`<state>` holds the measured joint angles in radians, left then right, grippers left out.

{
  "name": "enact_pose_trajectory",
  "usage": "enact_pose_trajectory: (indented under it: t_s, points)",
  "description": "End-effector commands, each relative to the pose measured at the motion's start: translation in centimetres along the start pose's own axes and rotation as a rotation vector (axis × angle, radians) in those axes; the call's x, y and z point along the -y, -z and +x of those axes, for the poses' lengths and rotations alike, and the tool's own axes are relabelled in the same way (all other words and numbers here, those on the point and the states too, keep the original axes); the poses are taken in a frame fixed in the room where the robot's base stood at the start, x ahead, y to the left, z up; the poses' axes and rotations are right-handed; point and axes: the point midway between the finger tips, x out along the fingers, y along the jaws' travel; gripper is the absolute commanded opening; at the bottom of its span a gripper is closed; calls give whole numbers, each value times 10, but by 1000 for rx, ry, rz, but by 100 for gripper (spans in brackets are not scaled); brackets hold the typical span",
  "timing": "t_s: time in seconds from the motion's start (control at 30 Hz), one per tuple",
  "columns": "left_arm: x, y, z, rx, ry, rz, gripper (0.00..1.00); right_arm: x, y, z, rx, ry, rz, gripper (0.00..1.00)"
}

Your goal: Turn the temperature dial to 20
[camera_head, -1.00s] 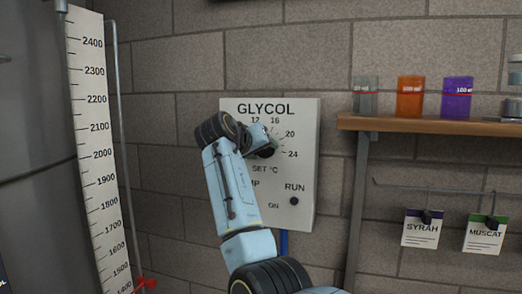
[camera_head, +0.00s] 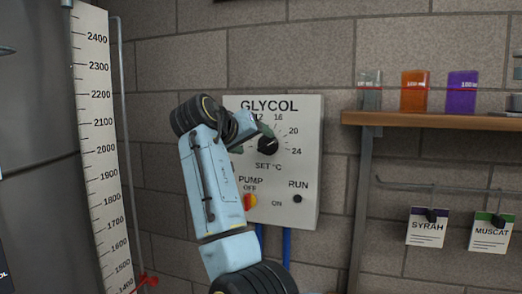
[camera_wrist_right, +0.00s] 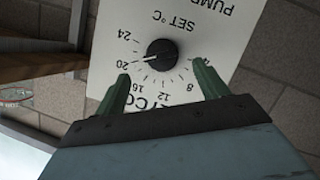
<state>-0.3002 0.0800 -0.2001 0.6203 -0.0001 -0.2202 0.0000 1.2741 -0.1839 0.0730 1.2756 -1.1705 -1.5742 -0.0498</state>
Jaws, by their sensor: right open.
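The black temperature dial (camera_head: 268,146) sits on the white GLYCOL panel (camera_head: 311,170), and it also shows in the right wrist view (camera_wrist_right: 162,53). Its white mark points at or very near 20 on the printed scale. My right gripper (camera_head: 264,132) is in front of the panel, up and left of the dial in the head view. In the right wrist view its two green fingers (camera_wrist_right: 161,88) are spread and empty, apart from the dial. My right arm covers part of the panel's left side. My left gripper is not in view.
An orange-red pump knob (camera_head: 250,202) and a black RUN button (camera_head: 297,199) are lower on the panel. A wooden shelf (camera_head: 440,120) with coloured beakers is at the right. A tank with a level scale (camera_head: 97,150) stands at the left.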

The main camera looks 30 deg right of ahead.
Motion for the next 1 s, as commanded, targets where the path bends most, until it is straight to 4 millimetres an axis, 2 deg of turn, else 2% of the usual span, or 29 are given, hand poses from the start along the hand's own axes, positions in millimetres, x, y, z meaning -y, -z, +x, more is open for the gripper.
enact_pose_trajectory:
  t_s: [0.1,0.2,0.4,1.0]
  points:
    - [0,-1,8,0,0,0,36,1,-1,-26,-3,2,2,73]
    - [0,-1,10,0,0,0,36,1,-1,-44,-2,3,2,73]
    - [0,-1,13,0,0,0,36,0,0,-62,-1,1,1,73]
    - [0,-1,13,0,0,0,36,4,-2,-61,-1,2,-9,73]
